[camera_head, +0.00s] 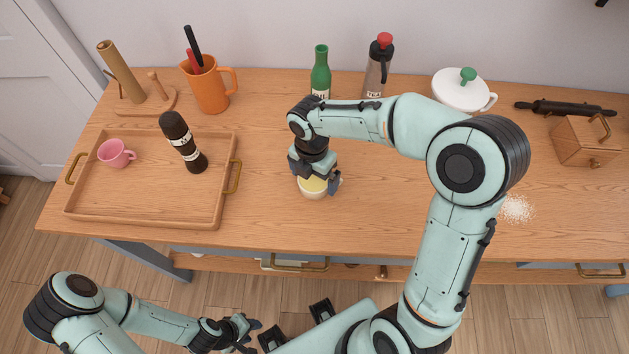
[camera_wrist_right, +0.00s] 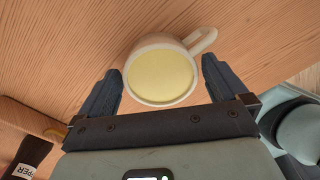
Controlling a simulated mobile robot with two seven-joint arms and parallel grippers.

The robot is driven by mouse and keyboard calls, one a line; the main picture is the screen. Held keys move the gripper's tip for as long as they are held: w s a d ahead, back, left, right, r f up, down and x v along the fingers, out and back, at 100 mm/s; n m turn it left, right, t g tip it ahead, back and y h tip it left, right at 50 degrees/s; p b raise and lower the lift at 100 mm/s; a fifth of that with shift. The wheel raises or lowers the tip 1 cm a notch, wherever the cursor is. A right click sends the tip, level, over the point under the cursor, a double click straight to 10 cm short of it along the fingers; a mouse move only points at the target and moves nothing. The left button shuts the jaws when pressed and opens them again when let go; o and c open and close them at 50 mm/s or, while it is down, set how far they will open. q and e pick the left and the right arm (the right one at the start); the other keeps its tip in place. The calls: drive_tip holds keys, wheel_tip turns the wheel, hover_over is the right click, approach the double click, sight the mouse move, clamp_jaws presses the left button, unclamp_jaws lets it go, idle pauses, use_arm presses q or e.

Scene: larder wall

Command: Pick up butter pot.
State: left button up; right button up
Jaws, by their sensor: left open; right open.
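The butter pot (camera_head: 314,188) is a small cream-white cup with pale yellow content, standing on the wooden counter in front of my right gripper (camera_head: 315,178). In the right wrist view the butter pot (camera_wrist_right: 160,72) shows its round rim and a handle at the upper right. My right gripper (camera_wrist_right: 168,92) is open, with one finger on each side of the pot's near part; I cannot tell whether they touch it. In the head view the gripper hides part of the pot. My left gripper (camera_head: 245,329) is open and empty, low in front of the counter.
A wooden tray (camera_head: 146,222) at left holds a pink cup (camera_head: 116,153) and a dark pepper mill (camera_head: 184,142). At the back stand an orange jug (camera_head: 208,88), green bottle (camera_head: 320,73), red-topped bottle (camera_head: 378,66) and white lidded pot (camera_head: 457,91). White grains (camera_head: 517,208) lie at right.

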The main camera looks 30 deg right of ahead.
drive_tip(key=shift+f, duration=0.6)
drive_tip(key=c, duration=0.9)
drive_tip(key=shift+c, duration=1)
drive_tip(key=shift+r, duration=0.15)
